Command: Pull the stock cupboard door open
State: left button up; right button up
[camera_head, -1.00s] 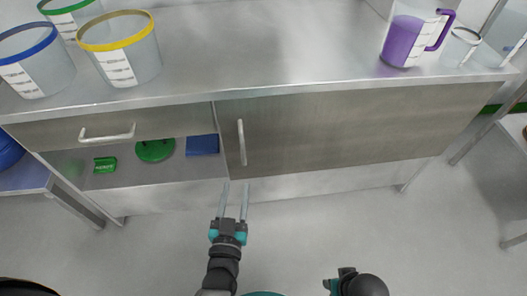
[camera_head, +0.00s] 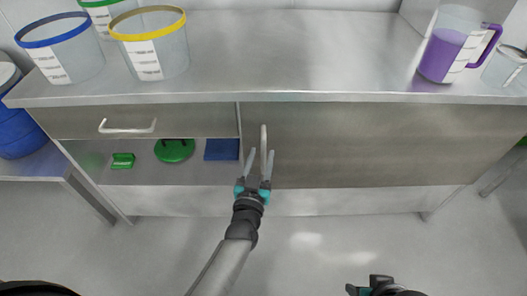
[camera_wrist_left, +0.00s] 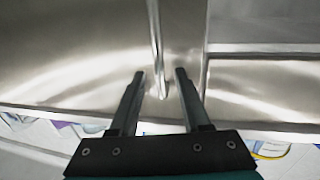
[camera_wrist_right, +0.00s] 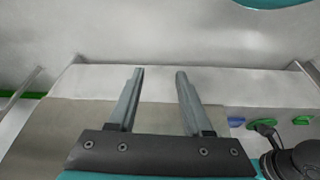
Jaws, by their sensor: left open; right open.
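The stock cupboard door (camera_head: 350,145) is a wide grey-brown panel under the steel worktop, and it looks shut. Its upright bar handle (camera_head: 263,138) is near the door's left edge. My left gripper (camera_head: 261,154) is open, with a finger on each side of the handle's lower part. In the left wrist view the handle (camera_wrist_left: 156,50) comes down between the two open fingers (camera_wrist_left: 160,76); I see gaps on both sides. My right gripper (camera_wrist_right: 160,72) is open and empty in its wrist view, away from the handle. In the head view only part of it shows at the bottom edge.
Left of the door are a drawer with a handle (camera_head: 128,127) and an open shelf with a green block (camera_head: 122,161), a green disc (camera_head: 174,150) and a blue block (camera_head: 221,149). Tubs (camera_head: 153,55) and a purple-filled jug (camera_head: 447,52) stand on the worktop (camera_head: 290,50). The floor in front is clear.

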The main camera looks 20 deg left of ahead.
aim_at(263, 151)
pick_arm(q)
jog(key=shift+w+a+b, duration=0.15)
jog(key=shift+w+b, duration=0.4)
jog(key=shift+w, duration=1.15)
pick_arm(e)
jog(key=shift+r, duration=1.5)
pick_arm(q)
jog(key=shift+c, duration=0.2)
grip_shut()
